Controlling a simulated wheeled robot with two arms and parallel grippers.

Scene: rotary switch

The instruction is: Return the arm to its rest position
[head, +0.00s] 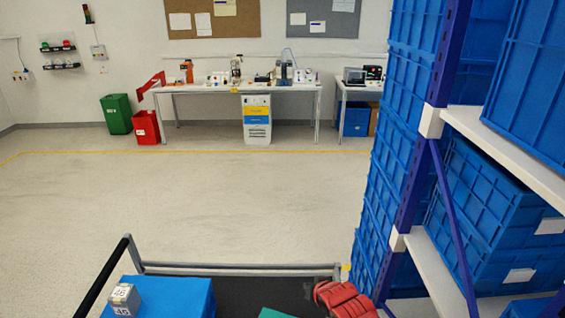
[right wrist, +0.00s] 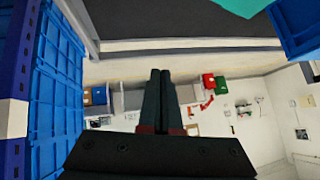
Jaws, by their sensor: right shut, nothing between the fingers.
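My right gripper (right wrist: 160,74) shows in the right wrist view. Its two dark fingers lie together, shut and empty, and touch nothing. The room appears upside down behind it. In the head view, a red ribbed part (head: 343,299) sits at the bottom edge, right of centre; I cannot tell whether it belongs to my right arm. My left gripper is in neither view. Small wall-mounted boxes, one grey-white (head: 98,52) and one at the far left (head: 20,74), are too small to tell their switch details.
A cart with a grey rail (head: 240,270) is close in front, with a blue box (head: 180,293) and a small marked cube (head: 124,298). A rack (head: 431,122) with blue crates stands close on the right. A workbench (head: 205,89) is at the back. The middle floor is clear.

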